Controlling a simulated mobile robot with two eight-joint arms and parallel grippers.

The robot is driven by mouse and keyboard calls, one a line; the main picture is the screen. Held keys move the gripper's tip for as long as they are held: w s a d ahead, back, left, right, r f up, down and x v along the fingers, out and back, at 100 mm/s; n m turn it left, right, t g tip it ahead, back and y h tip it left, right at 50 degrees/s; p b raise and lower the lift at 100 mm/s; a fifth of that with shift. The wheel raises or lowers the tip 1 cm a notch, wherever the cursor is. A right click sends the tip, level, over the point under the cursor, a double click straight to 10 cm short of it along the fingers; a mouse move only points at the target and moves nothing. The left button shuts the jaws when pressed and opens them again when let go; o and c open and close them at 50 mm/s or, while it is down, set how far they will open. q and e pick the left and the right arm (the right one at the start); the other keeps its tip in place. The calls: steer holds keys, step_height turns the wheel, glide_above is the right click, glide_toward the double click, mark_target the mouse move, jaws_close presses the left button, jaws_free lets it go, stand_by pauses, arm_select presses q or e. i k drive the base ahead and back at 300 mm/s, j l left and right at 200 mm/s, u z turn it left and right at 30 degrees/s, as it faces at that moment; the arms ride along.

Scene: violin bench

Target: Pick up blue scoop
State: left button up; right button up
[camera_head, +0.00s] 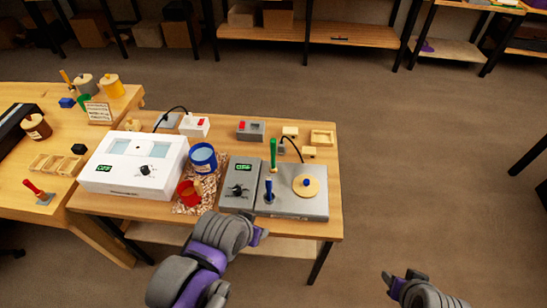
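A blue-handled upright tool (269,188), which looks like the blue scoop, stands on the left part of the grey metal hot-plate unit (310,207). Its lower end is too small to make out. My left gripper (261,236) is just in front of the bench's front edge, below the tool in the picture and apart from it. Its fingers are mostly hidden, so I cannot tell its opening. My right gripper (386,277) is low at the bottom right, over the floor and far from the tool. Its opening is also unclear.
A green-handled tool (273,152) stands behind the blue one, and a round wooden lid (306,186) is to its right. A grey control box (240,184), red cup (189,193), blue pot (203,161) and white bath (134,163) are to the left.

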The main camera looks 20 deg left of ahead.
mark_target(269, 196)
steer(key=i+l+u, duration=0.3)
steer(key=l+u, duration=0.15)
steer(key=l, duration=0.2)
steer(key=i+l+u, duration=0.2)
steer(key=l, duration=0.15)
steer(key=l+u, duration=0.2)
steer(key=l, duration=0.15)
steer(key=i+l+u, duration=0.2)
steer(key=l, duration=0.2)
steer(key=k+j, duration=0.05)
steer(key=k, duration=0.05)
